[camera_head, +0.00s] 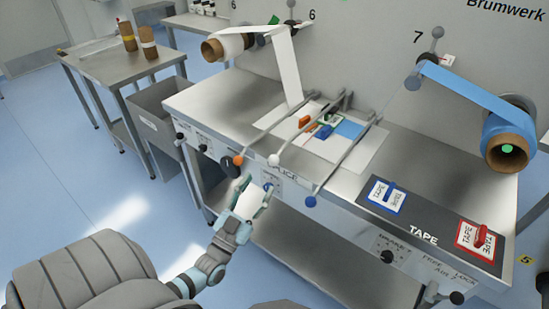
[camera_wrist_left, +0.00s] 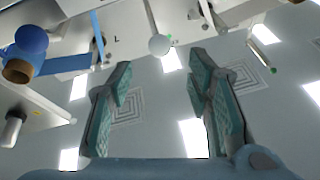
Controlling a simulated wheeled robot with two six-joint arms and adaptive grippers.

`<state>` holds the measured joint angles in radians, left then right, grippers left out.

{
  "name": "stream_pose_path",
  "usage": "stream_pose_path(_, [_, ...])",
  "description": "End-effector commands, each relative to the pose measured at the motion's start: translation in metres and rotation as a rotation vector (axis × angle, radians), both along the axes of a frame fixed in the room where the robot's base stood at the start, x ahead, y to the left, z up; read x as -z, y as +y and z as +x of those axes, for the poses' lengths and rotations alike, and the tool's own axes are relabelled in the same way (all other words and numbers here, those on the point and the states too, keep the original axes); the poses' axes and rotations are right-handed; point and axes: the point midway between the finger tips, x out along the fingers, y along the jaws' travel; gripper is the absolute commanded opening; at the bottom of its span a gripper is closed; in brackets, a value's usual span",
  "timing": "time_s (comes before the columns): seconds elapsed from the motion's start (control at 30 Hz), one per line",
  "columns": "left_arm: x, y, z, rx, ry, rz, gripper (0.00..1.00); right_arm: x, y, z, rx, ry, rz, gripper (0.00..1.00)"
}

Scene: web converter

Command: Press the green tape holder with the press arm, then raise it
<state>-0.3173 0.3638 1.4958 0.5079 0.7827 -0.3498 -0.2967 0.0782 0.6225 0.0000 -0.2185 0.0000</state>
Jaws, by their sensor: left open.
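The green tape holder (camera_head: 330,119) looks to be the small green-and-white piece on the splice table, partly hidden by the arms and pieces around it. An orange piece (camera_head: 305,121) and a blue piece (camera_head: 324,131) sit close beside it. A press arm with a white knob (camera_head: 273,160) reaches forward over the table edge, between arms with an orange knob (camera_head: 238,160) and a blue knob (camera_head: 310,202). My left gripper (camera_head: 256,184) is open and empty just below the white knob. In the left wrist view the white knob (camera_wrist_left: 160,45) appears between and beyond the fingertips, apart from them. My right gripper is out of view.
A blue tape holder (camera_head: 388,195) and a red tape holder (camera_head: 478,240) lie on the TAPE panel at right. A white roll (camera_head: 232,46) and a blue roll (camera_head: 503,137) hang on the wall. A grey bin (camera_head: 155,118) and side table (camera_head: 115,70) stand left.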

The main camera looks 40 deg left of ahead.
Motion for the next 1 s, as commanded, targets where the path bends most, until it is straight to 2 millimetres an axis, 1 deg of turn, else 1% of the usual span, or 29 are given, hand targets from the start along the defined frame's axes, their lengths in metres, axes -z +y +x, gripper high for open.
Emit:
stream_pose_path(0.03, [-0.008, 0.002, 0.014, 0.000, -0.004, 0.000, 0.46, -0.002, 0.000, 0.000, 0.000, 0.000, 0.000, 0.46])
stream_pose_path(0.1, [-0.015, 0.004, 0.034, 0.000, -0.003, 0.000, 0.46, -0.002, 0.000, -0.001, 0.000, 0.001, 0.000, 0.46])
stream_pose_path(0.2, [-0.024, 0.008, 0.058, 0.000, -0.001, 0.000, 0.46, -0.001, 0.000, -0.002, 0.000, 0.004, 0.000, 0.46])
stream_pose_path(0.3, [-0.030, 0.010, 0.075, 0.001, 0.001, 0.000, 0.46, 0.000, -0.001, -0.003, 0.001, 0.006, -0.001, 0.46])
stream_pose_path(0.47, [-0.034, 0.011, 0.088, 0.001, 0.004, -0.001, 0.46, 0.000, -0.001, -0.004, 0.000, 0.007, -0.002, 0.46])
stream_pose_path(0.7, [-0.035, 0.011, 0.089, 0.001, 0.004, -0.001, 0.46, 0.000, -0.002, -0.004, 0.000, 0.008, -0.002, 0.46])
stream_pose_path(0.77, [-0.035, 0.011, 0.089, 0.001, 0.004, -0.001, 0.38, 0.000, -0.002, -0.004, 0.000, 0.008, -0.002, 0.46])
stream_pose_path(0.8, [-0.035, 0.011, 0.089, 0.001, 0.004, -0.001, 0.31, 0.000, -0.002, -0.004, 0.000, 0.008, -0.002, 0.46])
stream_pose_path(1.0, [-0.035, 0.011, 0.089, 0.001, 0.004, -0.001, 0.00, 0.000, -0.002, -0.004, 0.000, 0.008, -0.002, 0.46])
